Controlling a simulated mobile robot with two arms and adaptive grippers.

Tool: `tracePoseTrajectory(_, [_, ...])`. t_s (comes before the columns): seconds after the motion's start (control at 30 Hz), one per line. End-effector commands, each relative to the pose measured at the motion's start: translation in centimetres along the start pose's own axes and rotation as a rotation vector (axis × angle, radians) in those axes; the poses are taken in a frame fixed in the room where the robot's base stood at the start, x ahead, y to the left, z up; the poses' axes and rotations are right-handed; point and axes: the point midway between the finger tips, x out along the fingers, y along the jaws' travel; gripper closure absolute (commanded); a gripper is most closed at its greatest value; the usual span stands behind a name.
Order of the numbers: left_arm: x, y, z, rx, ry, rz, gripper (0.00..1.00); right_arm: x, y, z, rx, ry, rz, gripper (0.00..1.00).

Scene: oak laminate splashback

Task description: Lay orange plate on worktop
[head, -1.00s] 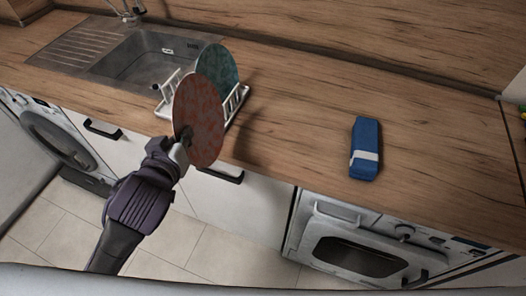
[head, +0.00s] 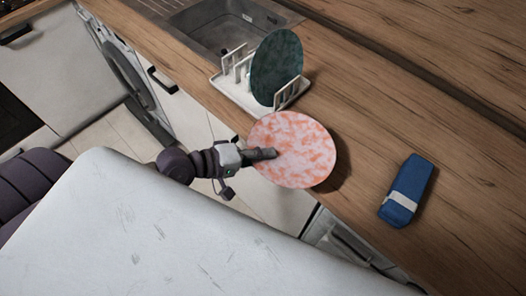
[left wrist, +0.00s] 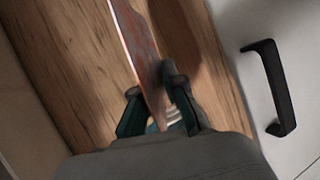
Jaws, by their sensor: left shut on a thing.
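The orange plate (head: 300,150), mottled orange and white, is held by my left gripper (head: 268,154) at its near left part. In the head view its broad face is turned up toward the camera, over the front edge of the worktop (head: 365,150), with a shadow on the wood to its right. In the left wrist view the plate (left wrist: 138,50) shows nearly edge-on between the two fingers of the left gripper (left wrist: 155,90). Whether the plate touches the worktop cannot be told. My right gripper is not in view.
A white dish rack (head: 240,92) with a dark green plate (head: 277,68) standing in it is beyond the orange plate. The sink (head: 225,25) is behind the rack. A blue packet (head: 407,190) lies on the worktop to the right. Bare wood lies between plate and packet.

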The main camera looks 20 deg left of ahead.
Motion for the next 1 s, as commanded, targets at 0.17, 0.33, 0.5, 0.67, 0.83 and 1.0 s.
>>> tracePoseTrajectory(0.17, [0.1, 0.0, -0.4, -0.040, 0.013, 0.016, 1.00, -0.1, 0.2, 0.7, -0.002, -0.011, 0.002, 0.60])
tracePoseTrajectory(0.33, [1.5, 0.4, -0.4, -0.038, 0.014, 0.017, 1.00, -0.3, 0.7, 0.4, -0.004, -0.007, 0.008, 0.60])
tracePoseTrajectory(0.5, [3.2, 0.7, -0.4, -0.039, 0.012, 0.016, 1.00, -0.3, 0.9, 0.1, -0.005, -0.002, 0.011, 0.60])
tracePoseTrajectory(0.67, [4.8, 1.0, -0.4, -0.037, 0.011, 0.016, 1.00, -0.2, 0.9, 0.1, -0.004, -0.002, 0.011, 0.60])
tracePoseTrajectory(0.83, [6.5, 1.3, -0.4, -0.037, 0.011, 0.015, 1.00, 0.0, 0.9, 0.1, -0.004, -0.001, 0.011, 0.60])
tracePoseTrajectory(1.0, [8.2, 1.6, -0.4, -0.036, 0.011, 0.015, 1.00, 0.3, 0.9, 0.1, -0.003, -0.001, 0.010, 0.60])
